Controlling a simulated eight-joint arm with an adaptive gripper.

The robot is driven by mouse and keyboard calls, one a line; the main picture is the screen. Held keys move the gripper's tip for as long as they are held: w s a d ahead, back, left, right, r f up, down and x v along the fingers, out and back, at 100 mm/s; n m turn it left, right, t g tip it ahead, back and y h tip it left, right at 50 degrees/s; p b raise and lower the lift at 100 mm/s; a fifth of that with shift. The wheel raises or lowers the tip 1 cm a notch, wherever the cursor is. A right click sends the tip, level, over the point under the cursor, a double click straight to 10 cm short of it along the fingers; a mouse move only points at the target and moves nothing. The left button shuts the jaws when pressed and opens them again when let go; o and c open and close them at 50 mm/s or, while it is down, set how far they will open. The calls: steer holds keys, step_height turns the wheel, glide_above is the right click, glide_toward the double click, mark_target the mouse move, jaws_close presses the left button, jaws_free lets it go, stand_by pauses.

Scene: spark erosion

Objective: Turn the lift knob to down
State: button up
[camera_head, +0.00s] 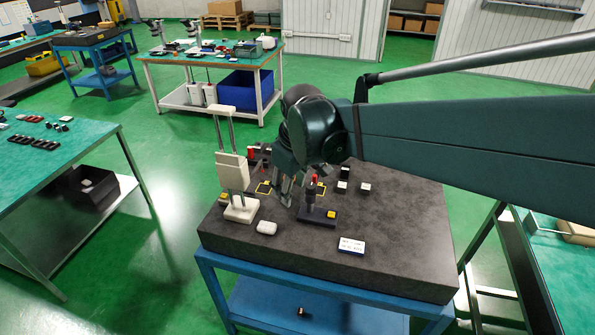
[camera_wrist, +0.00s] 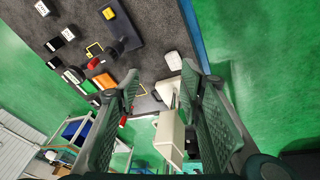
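I cannot pick out the lift knob with certainty in either view. A white lift-like unit (camera_head: 232,172) with two upright rods and a block on them stands at the left of the dark slab; it also shows in the wrist view (camera_wrist: 171,135), beyond and between my fingers. A small dark and yellow part (camera_head: 223,199) sits beside its base. My gripper (camera_head: 286,190) is above the slab between the two. In the wrist view my gripper (camera_wrist: 160,82) has its fingers well apart, with nothing held.
The dark slab (camera_head: 385,250) rests on a blue frame. A rounded white piece (camera_head: 267,227), a white label card (camera_head: 351,246) and several black-and-white blocks (camera_head: 365,187) lie on it. Red parts (camera_head: 251,153) are behind my gripper. The slab's front right is clear.

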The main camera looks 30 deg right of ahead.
mark_target(311, 185)
steer(key=w+d+f+n+g+p, duration=0.1)
steer(key=w+d, duration=0.1)
steer(key=d, duration=0.1)
steer(key=w+d+n+g+p, duration=0.1)
steer(key=w+d+p, duration=0.1)
steer(key=w+d, duration=0.1)
steer(key=w+d+f+n+g+p, duration=0.1)
steer(key=w+d, duration=0.2)
steer(key=d, duration=0.2)
steer(key=shift+w+d+f, duration=0.1)
steer(key=shift+w+f, duration=0.15)
steer(key=shift+f, duration=0.05)
steer(key=shift+w+d+f+y+p, duration=0.35)
steer(key=shift+d+p, duration=0.1)
steer(key=shift+d, duration=0.1)
steer(key=shift+f, duration=0.15)
steer(key=shift+f, duration=3.8)
steer(key=c, duration=0.9)
